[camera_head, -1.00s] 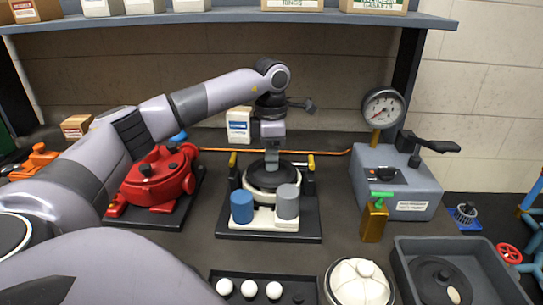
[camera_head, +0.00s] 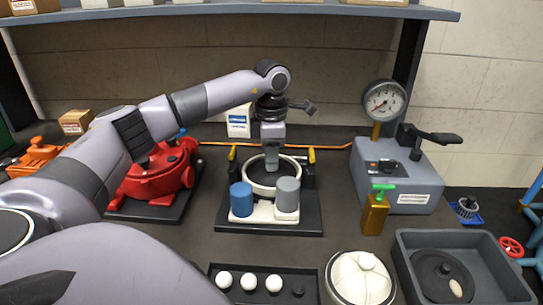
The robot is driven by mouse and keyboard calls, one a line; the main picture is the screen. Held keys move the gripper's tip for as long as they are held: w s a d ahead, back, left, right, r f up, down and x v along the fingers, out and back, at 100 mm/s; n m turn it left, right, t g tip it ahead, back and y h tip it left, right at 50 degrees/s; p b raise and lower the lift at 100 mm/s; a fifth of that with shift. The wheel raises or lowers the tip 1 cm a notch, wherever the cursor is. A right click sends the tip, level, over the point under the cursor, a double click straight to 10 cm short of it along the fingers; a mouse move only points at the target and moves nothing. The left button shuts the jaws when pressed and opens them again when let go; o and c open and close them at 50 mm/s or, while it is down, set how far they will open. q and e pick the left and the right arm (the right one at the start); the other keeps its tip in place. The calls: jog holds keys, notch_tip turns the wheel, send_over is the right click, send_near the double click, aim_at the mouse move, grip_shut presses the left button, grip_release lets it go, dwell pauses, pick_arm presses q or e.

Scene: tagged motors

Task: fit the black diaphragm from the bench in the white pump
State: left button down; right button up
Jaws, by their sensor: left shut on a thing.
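The white pump (camera_head: 262,214) stands at the centre of the bench on a black base, its round rim open at the top. A blue cylinder (camera_head: 241,199) and a grey cylinder (camera_head: 287,194) stand at its front. My left gripper (camera_head: 272,166) points straight down into the middle of the rim. It is shut on the black diaphragm (camera_head: 272,176), which is now down inside the white ring, mostly dark against the interior. I cannot tell whether it is fully seated. My right gripper is not in view.
A white domed cover (camera_head: 360,278) and a black tray (camera_head: 215,291) with white balls lie in front. A grey bin (camera_head: 490,258) holds a black disc (camera_head: 430,272). A red pump (camera_head: 155,180) is at left, a gauge unit (camera_head: 408,185) at right, a brass bottle (camera_head: 374,215) between.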

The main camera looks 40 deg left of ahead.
pick_arm(q)
jog(key=c, duration=1)
grip_release()
jog(key=shift+f, duration=0.1)
notch_tip(320, 180, up, 3)
jog(key=shift+f+p, duration=0.2)
jog(key=shift+p, duration=1)
jog(key=shift+r, duration=1.75)
notch_tip(320, 180, up, 7)
